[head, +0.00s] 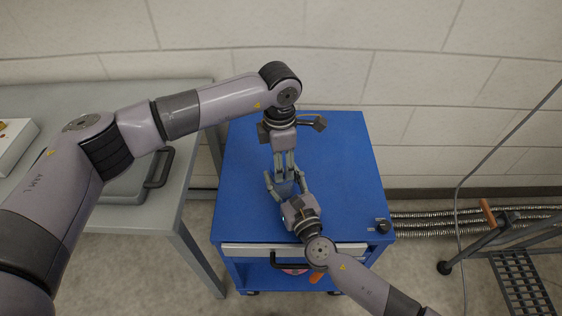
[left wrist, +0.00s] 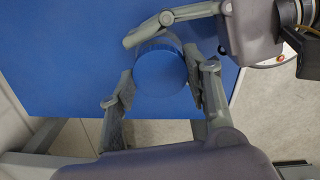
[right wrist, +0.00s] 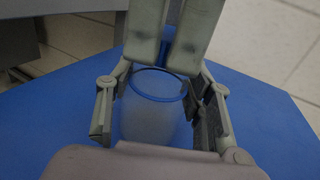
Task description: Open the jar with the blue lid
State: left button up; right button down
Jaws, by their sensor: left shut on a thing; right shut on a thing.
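The jar (right wrist: 150,122) is a pale, cloudy cylinder with a blue ring at its top, upright above the blue cart top. It shows small in the head view (head: 285,189). My right gripper (right wrist: 158,118) is shut around the jar's body from the side. My left gripper (left wrist: 158,82) points down from above and is shut on the blue lid (left wrist: 160,72), a round blue disc between its fingers. In the right wrist view the left fingers cover part of the jar's top, so I cannot tell whether the lid is apart from the rim.
The blue cart top (head: 341,160) is otherwise clear, with a dark knob (head: 383,226) at its front right corner. A grey table (head: 180,190) with a grey case (head: 128,187) stands at left. A metal step frame (head: 515,270) and hoses (head: 425,225) are at right.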

jog(key=shift+f, duration=0.35)
pick_arm(q)
jog(key=shift+r, duration=2)
pick_arm(e)
jog(key=c, duration=1.2)
grip_release()
pick_arm(q)
jog(key=shift+w+f, duration=0.1)
pick_arm(e)
jog(key=shift+o, duration=2.5)
jog(key=shift+r, duration=0.25)
